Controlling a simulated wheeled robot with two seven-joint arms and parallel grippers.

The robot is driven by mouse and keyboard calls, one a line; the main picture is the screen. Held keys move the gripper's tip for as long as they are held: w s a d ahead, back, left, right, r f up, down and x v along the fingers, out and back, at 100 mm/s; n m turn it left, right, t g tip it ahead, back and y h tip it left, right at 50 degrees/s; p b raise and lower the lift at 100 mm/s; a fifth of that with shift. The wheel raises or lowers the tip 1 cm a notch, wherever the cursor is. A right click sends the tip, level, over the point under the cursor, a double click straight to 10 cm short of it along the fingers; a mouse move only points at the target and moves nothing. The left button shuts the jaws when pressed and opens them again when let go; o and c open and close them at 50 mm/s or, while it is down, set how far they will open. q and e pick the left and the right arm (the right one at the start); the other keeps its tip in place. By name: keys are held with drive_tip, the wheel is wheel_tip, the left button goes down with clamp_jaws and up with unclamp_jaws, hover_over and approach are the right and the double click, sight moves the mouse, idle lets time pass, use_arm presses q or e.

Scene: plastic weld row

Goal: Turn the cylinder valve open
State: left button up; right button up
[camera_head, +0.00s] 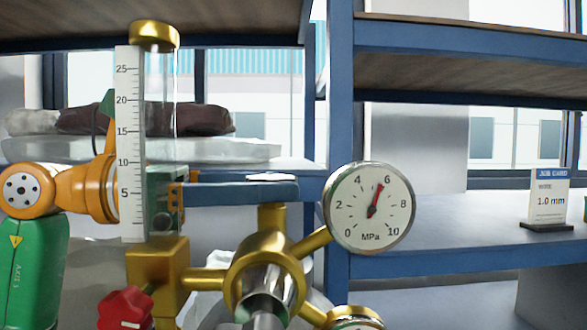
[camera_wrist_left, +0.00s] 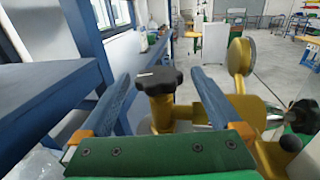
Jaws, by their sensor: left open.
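The cylinder valve's black lobed handwheel (camera_wrist_left: 158,82) sits on a brass stem in the left wrist view, with a white mark on top. My left gripper (camera_wrist_left: 160,74) is open, one blue finger on each side of the handwheel. Gaps show between the fingers and the wheel. In the head view my left gripper (camera_head: 292,184) reaches in from the left, its blue finger across the top of the brass valve stem (camera_head: 272,217). The handwheel is mostly hidden there behind the finger. My right gripper is not in view.
A brass regulator (camera_head: 265,262) carries a pressure gauge (camera_head: 371,207) reading between 5 and 6 MPa. A flowmeter tube (camera_head: 160,90) stands in front of my left wrist. A red knob (camera_head: 125,308) is below it. A blue shelf rack (camera_head: 338,120) stands behind, with a job card (camera_head: 550,197) at right.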

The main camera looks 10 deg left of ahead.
use_arm(q)
drive_tip(key=x, duration=0.4)
drive_tip(key=shift+d+p, duration=0.25)
drive_tip(key=shift+p, duration=0.1)
drive_tip(key=shift+w, duration=0.2)
drive_tip(key=shift+a, duration=0.25)
drive_tip(key=shift+s+a, duration=0.1)
drive_tip(key=shift+c, duration=0.9)
drive_tip(key=shift+s, duration=0.1)
drive_tip(key=c, duration=1.2)
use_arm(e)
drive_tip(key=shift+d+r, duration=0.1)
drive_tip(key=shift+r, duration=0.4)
